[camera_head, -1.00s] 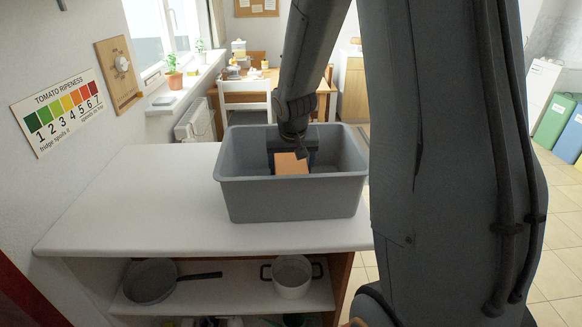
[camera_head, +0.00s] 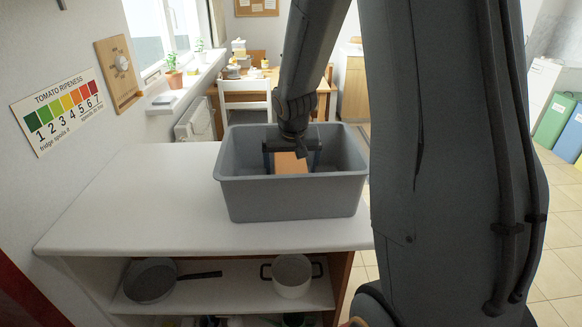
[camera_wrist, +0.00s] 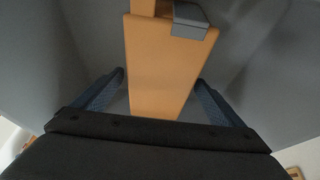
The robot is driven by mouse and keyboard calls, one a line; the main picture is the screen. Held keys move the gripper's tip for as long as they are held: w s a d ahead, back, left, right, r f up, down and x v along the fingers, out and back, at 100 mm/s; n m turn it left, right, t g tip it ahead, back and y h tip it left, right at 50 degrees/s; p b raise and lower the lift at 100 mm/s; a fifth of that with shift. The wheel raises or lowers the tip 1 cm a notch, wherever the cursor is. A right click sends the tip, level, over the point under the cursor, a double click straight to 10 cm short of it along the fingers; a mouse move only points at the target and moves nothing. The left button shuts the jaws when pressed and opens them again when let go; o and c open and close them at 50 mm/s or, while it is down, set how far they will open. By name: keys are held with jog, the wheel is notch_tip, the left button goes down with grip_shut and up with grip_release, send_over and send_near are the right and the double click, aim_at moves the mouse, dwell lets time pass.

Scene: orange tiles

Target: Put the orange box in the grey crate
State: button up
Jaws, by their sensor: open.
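The orange box (camera_head: 291,164) is inside the grey crate (camera_head: 292,196), which stands on the white counter. In the wrist view the orange box (camera_wrist: 163,75) lies lengthwise between my fingers. My gripper (camera_head: 292,158) reaches down into the crate and is open, with one finger on each side of the box. The crate's front wall hides the box's lower part in the head view.
In the wrist view a small grey block (camera_wrist: 190,20) and another orange piece (camera_wrist: 143,7) show at the box's far end. The white counter (camera_head: 150,200) is clear left of the crate. A pan (camera_head: 150,281) and a pot (camera_head: 292,276) stand on the shelf below.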

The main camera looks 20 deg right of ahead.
jog(key=b+v, duration=0.2)
jog(key=v, duration=0.9)
jog(key=shift+r, duration=0.3)
jog(key=shift+s+r, duration=0.1)
jog(key=shift+s, duration=0.05)
